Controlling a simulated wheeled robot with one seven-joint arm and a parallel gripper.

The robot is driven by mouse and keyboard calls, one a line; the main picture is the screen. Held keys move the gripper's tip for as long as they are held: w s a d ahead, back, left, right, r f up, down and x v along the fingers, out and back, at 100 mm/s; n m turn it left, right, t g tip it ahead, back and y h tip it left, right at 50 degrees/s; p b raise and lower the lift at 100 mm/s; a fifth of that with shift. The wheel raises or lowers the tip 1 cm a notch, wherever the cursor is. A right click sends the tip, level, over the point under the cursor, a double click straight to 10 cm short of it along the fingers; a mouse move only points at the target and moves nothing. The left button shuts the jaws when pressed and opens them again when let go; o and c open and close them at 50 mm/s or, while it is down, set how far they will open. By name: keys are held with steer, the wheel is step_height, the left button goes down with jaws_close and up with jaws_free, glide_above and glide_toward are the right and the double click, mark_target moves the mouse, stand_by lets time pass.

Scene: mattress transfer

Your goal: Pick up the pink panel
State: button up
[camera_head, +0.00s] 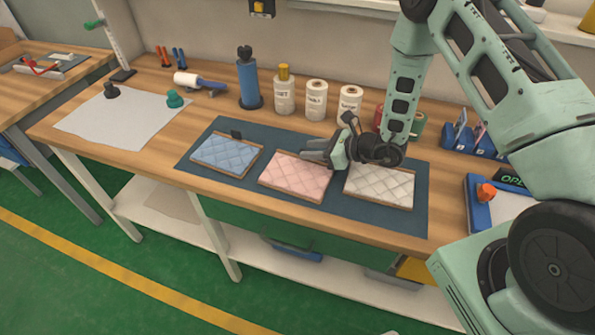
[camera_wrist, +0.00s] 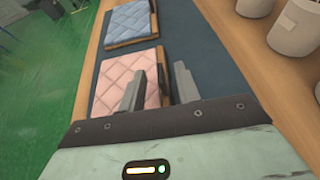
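The pink panel (camera_head: 296,176) is a quilted pad with a brown edge. It lies flat on the dark blue mat (camera_head: 385,219), between a blue panel (camera_head: 226,155) and a white panel (camera_head: 379,188). My gripper (camera_head: 313,152) is over the right far part of the pink panel. One finger overlaps the pink panel (camera_wrist: 116,76) in that view, and the other is over the mat. I cannot tell whether a finger touches the panel. The white panel is partly hidden by my wrist.
Several thread spools (camera_head: 316,100) and a blue cylinder (camera_head: 249,82) stand behind the mat. A pale sheet (camera_head: 117,117) with small weights lies at the left of the table. A blue rack (camera_head: 471,140) and a blue-framed tray (camera_head: 479,204) are at the right.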

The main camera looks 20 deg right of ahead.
jaws_close()
steer(key=shift+r, duration=0.1)
